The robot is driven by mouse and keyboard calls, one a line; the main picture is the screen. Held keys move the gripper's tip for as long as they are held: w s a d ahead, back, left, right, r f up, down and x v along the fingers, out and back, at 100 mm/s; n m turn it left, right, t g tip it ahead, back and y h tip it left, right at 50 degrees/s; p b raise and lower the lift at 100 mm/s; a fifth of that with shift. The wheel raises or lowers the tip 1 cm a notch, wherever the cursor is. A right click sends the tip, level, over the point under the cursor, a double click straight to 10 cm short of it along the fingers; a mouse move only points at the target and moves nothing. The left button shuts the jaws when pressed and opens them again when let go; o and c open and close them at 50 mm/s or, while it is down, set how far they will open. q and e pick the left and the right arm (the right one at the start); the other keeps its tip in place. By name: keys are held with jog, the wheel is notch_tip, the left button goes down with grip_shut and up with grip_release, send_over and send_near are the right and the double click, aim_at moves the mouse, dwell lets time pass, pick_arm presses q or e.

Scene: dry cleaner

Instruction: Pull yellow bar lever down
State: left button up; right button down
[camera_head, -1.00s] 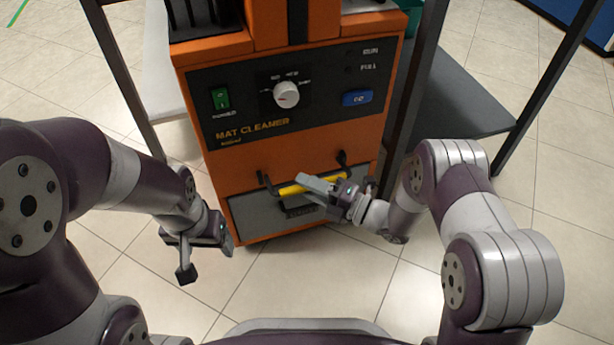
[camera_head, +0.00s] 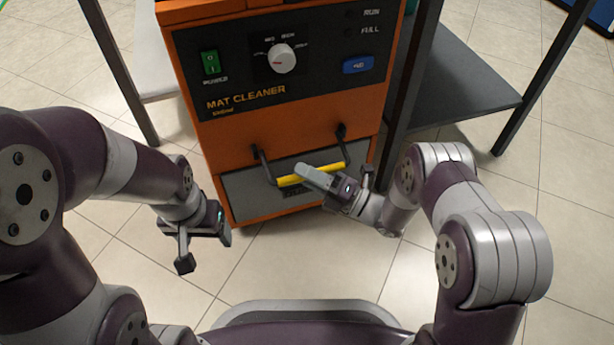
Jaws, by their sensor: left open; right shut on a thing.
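The yellow bar lever (camera_head: 290,181) is on the lower front of the orange mat cleaner (camera_head: 232,143). Two dark side arms (camera_head: 265,168) carry the bar, which sits below their upper ends, in front of the grey lower panel. My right gripper (camera_head: 318,178) is shut on the bar around its middle and hides part of it. My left gripper (camera_head: 205,249) is open and empty, to the left of the machine's lower front corner and apart from the lever.
The machine's dark control panel (camera_head: 320,85) has a green power switch (camera_head: 210,62), a white dial (camera_head: 282,58) and a blue button (camera_head: 357,65). A dark-legged table with a grey shelf (camera_head: 465,95) stands to the right. The tiled floor (camera_head: 270,265) in front is clear.

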jog(key=shift+f, duration=0.1)
dwell(0.3)
jog(key=c, duration=1)
grip_release()
jog(key=shift+c, duration=0.2)
jog(key=shift+s+d+p, duration=0.1)
jog(key=shift+d+p, duration=0.2)
jog(key=shift+d, duration=0.1)
jog(key=p+v, duration=0.4)
jog(key=v, duration=0.7)
jog(key=shift+s+d+f+p, duration=0.2)
jog(key=shift+d+f+p, duration=0.05)
jog(key=shift+d+p, duration=0.05)
